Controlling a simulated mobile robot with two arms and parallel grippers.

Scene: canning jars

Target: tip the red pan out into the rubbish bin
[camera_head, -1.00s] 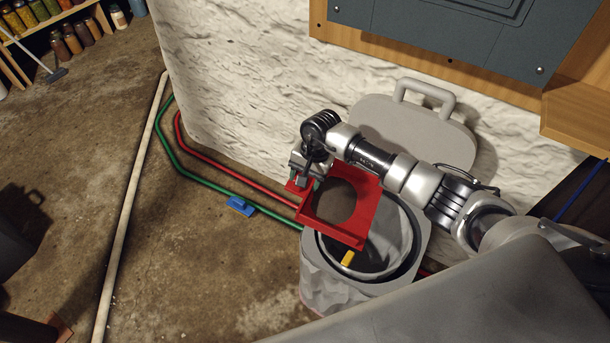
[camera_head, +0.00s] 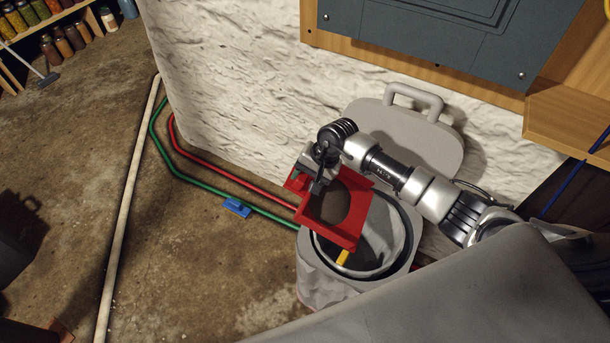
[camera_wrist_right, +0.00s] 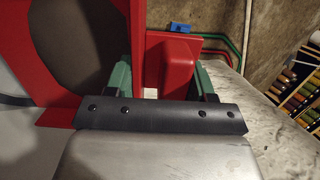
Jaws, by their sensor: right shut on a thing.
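My right gripper (camera_head: 314,176) is shut on the handle of the red pan (camera_head: 332,236). In the right wrist view the red handle (camera_wrist_right: 181,68) sits between the green fingers. The pan is steeply tilted above the open mouth of the grey rubbish bin (camera_head: 322,283). A large dark round patch shows on the pan; I cannot tell if it is loose dirt. A small yellow thing (camera_head: 343,258) shows below the pan's lower edge, at the bin mouth. The pan hides part of the bin's inside. My left gripper is out of view.
The bin's raised lid (camera_head: 405,135) leans at the rough white wall (camera_head: 230,70). A wooden ledge (camera_head: 570,125) juts out upper right.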

